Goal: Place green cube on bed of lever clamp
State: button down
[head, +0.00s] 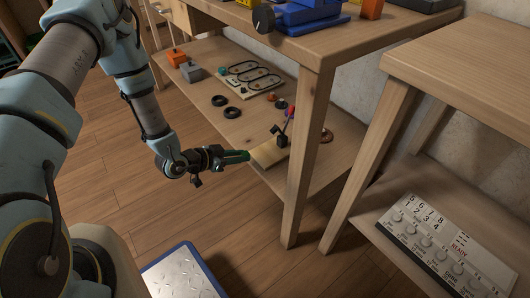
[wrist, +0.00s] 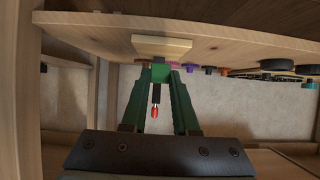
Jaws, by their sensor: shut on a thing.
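The lever clamp stands on the lower shelf, with a pale wooden base (head: 268,154) and a dark upright lever (head: 283,138) tipped in red. In the wrist view, which looks upside down, its base (wrist: 162,46) and its black lever with a red tip (wrist: 154,95) show. My gripper (head: 243,156) reaches in at the shelf's front edge, level with the near end of the base. Its green fingers are shut on the green cube (wrist: 160,72), which appears right at the base between the fingertips. I cannot tell whether the cube touches the bed. In the head view the cube is not distinct from the fingers.
The lower shelf (head: 205,58) also holds black rings (head: 232,112), a track board (head: 250,79), and orange and grey blocks (head: 191,72). A table leg (head: 305,160) stands right of the clamp, and the tabletop (head: 330,45) overhangs it. A control panel (head: 445,240) is at right.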

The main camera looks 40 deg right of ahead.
jog(key=b, duration=0.1)
send_over(265, 155)
jog(key=shift+a, duration=0.3)
jog(key=f, duration=0.2)
jog(key=f+b, duration=0.1)
jog(key=shift+d+f+b, duration=0.3)
jog(key=shift+d+f, duration=0.05)
jog(key=shift+r, duration=0.1)
jog(key=c, duration=0.7)
grip_release()
jog(key=shift+r, duration=0.1)
jog(key=p+v, duration=0.2)
jog(key=v, duration=1)
jog(key=shift+w+p, duration=0.1)
jog(key=shift+p, duration=0.2)
